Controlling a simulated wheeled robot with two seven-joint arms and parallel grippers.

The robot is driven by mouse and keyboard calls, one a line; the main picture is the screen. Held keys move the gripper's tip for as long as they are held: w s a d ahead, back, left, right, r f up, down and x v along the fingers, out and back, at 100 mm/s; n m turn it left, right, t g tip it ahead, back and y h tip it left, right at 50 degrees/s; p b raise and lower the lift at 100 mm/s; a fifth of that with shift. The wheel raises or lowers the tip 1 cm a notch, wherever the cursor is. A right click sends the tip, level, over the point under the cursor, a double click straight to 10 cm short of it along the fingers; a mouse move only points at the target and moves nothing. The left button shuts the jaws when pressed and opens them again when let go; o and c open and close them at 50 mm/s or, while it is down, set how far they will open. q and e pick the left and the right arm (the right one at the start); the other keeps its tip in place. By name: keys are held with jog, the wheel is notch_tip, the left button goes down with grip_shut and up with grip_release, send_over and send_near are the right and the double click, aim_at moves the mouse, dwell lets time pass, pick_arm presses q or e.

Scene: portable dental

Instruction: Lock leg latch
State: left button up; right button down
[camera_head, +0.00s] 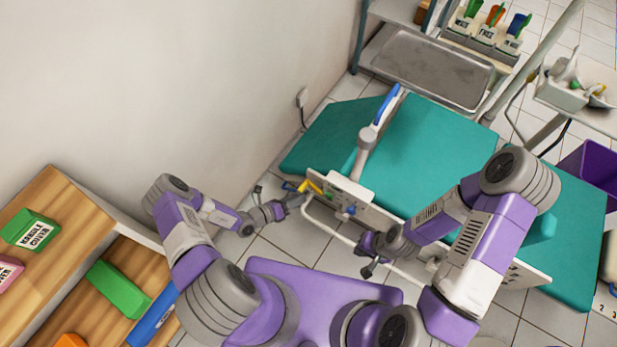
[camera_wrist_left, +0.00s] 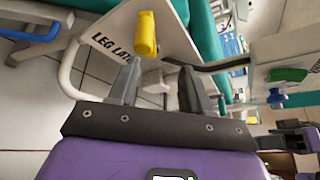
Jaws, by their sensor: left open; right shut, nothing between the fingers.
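The leg latch has a yellow handle (camera_head: 309,187) at the left end of the teal dental chair's side panel (camera_head: 347,192). In the left wrist view the yellow handle (camera_wrist_left: 145,33) stands just beyond my fingertips, beside a panel lettered "LEG LAT" (camera_wrist_left: 112,44), the rest cut off by the handle or finger. My left gripper (camera_head: 291,203) is open, close to the handle and not closed on it; its two fingers (camera_wrist_left: 160,78) are spread and empty. My right gripper (camera_head: 368,258) is shut and empty, below the chair's side, apart from the latch.
A white tube frame (camera_head: 325,228) runs under the chair edge. A blue knob (camera_head: 351,210) sits on the panel. A white arm with a blue handle (camera_head: 386,104) stands over the chair. A wooden shelf (camera_head: 58,196) with coloured boxes is at left. A metal tray (camera_head: 432,62) is behind.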

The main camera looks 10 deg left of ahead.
aim_at(306, 186)
pick_arm(q)
jog(key=shift+n+t+y, duration=0.6)
jog(key=shift+n+t, duration=0.1)
jog(key=shift+n, duration=0.2)
jog(key=w, duration=0.2)
jog(key=w+d+f+b, duration=0.1)
jog(key=w, duration=0.1)
jog(key=w+f+b, duration=0.1)
jog(key=w, duration=0.1)
jog(key=shift+w+d+f, duration=0.15)
jog(key=shift+w+d, duration=0.05)
jog(key=shift+d, duration=0.2)
jog(key=shift+w+d, duration=0.3)
jog(key=shift+w, duration=0.15)
